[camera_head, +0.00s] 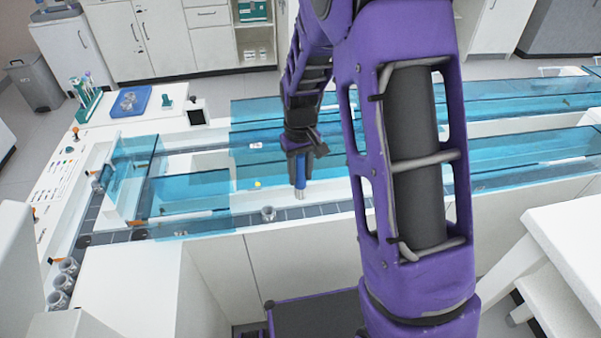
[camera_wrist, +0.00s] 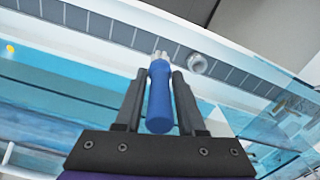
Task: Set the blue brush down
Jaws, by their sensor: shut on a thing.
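The blue brush (camera_wrist: 159,98) is held between the two dark fingers of my gripper (camera_wrist: 158,90) in the wrist view. Its pale bristle end points away from the gripper. In the head view the brush (camera_head: 300,172) hangs upright below my gripper (camera_head: 299,160), its pale tip over the front edge of the track. My gripper is shut on the brush's blue handle. Whether the tip touches the surface below cannot be told.
A small metal cup (camera_head: 268,213) stands on the grey track (camera_head: 330,209), left of the brush; it also shows in the wrist view (camera_wrist: 197,64). Blue clear covers (camera_head: 190,190) line the track. A blue tray (camera_head: 131,101) lies at the back left. Several metal cups (camera_head: 63,283) stand at the front left.

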